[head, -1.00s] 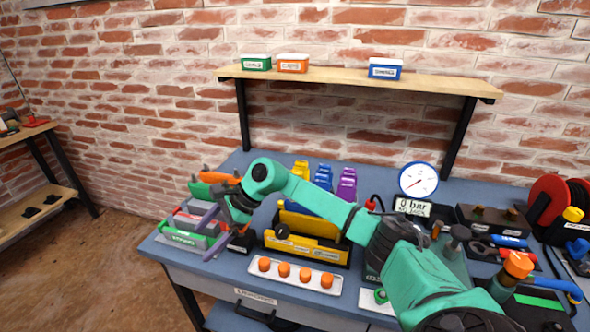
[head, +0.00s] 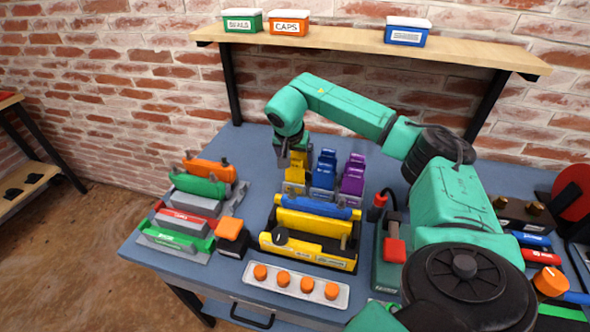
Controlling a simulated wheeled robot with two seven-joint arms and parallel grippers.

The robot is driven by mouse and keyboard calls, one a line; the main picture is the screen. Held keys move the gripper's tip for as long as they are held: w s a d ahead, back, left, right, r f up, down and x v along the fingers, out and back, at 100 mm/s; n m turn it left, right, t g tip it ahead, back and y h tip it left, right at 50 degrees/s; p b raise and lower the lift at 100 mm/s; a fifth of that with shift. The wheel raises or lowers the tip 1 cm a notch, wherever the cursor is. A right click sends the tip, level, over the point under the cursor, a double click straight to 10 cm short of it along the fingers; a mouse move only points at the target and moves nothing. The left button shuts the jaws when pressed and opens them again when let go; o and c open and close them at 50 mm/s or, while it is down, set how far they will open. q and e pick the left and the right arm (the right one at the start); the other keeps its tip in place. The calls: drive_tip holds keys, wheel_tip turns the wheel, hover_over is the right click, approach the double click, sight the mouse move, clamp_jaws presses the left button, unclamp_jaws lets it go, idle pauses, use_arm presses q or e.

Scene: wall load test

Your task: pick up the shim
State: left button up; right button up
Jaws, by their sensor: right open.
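No piece is clearly marked as the shim, and I cannot tell which one it is. Yellow pieces (head: 295,175), blue pieces (head: 323,172) and purple pieces (head: 353,176) stand in short rows at the back of the blue bench (head: 240,150). My right gripper (head: 286,158) points down at the yellow row, at its upper left. The fingers are small and dark here; they are open, and I see nothing held. Whether they touch the yellow pieces is unclear. My left gripper is out of view.
A yellow and black fixture (head: 310,250) with a blue bar stands in front of the rows. A white tray (head: 295,285) of orange caps lies at the front edge. Colored clamp-like holders (head: 190,215) stand left. A shelf (head: 380,42) with small bins hangs above.

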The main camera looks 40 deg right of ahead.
drive_tip(key=x, duration=0.1)
drive_tip(key=p+x, duration=0.1)
drive_tip(key=x, duration=0.2)
drive_tip(key=shift+w+f, duration=0.15)
drive_tip(key=shift+w, duration=0.15)
drive_tip(key=shift+d+f, duration=0.15)
drive_tip(key=shift+f, duration=0.2)
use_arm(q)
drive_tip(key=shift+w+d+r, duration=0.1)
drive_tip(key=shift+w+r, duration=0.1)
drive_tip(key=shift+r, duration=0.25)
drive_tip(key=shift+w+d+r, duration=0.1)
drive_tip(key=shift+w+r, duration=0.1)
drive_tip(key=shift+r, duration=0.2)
use_arm(e)
drive_tip(key=shift+w+f, duration=0.1)
drive_tip(key=c, duration=1.3)
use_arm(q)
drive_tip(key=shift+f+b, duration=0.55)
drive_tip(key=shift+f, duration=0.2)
use_arm(e)
wheel_tip(320, 180, up, 20)
drive_tip(key=shift+r, duration=0.1)
